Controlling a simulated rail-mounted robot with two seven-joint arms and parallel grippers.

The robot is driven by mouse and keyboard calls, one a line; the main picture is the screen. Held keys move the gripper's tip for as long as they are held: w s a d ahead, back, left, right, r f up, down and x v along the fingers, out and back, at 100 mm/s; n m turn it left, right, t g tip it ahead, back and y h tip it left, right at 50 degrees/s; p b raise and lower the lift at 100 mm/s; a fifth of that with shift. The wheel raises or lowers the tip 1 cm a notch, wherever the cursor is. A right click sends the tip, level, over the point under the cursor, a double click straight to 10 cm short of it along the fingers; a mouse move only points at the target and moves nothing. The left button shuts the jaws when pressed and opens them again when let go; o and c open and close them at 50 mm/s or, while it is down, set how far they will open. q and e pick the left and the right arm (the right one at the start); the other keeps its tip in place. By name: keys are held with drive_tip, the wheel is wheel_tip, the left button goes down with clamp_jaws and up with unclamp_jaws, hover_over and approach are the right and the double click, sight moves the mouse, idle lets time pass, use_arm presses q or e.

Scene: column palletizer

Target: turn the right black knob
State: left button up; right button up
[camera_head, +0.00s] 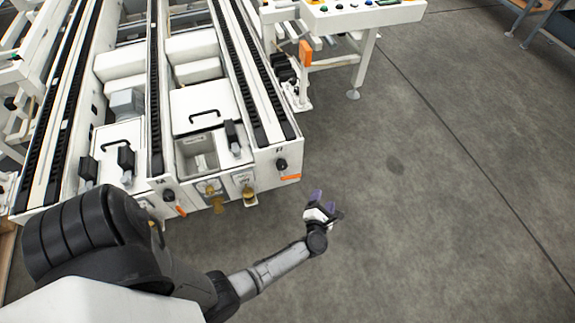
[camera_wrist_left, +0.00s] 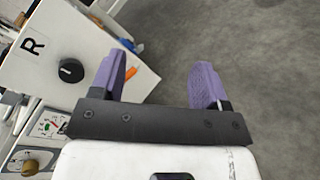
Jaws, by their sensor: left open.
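The right black knob (camera_head: 281,164) sits on the white front panel at the right end of the machine. In the left wrist view the same round knob (camera_wrist_left: 71,70) is at the left, below a black letter R. My left gripper (camera_head: 321,204) is in front of the machine, right of the knob and apart from it. Its purple fingers also show in the left wrist view (camera_wrist_left: 163,68), spread apart with only floor and a panel corner behind them. The gripper is open and empty. My right gripper is not in view.
A second black knob (camera_head: 168,195) is on the front panel further left. Between them are yellow-brown knobs (camera_head: 248,193) under small dials. An orange label (camera_head: 290,178) is by the right knob. A white control desk (camera_head: 345,15) stands behind. The floor to the right is clear.

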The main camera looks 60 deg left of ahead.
sight(283, 168)
use_arm(q)
drive_tip(key=shift+s+a+r+n+g+y, duration=0.9)
drive_tip(key=shift+s+a+n+g+y, duration=2.7)
drive_tip(key=shift+n, duration=4)
drive_tip(key=shift+g+h, duration=0.4)
drive_tip(key=b+x, duration=0.1)
drive_tip(key=x, duration=0.2)
drive_tip(key=b+x, duration=0.1)
drive_tip(key=x, duration=0.3)
drive_tip(key=b+x, duration=0.1)
drive_tip(key=x, duration=0.3)
drive_tip(key=shift+s+a, duration=0.2)
drive_tip(key=shift+s, duration=0.1)
drive_tip(key=shift+c, duration=0.4)
drive_tip(key=c, duration=0.8)
drive_tip(key=shift+c, duration=0.2)
drive_tip(key=shift+m, duration=0.3)
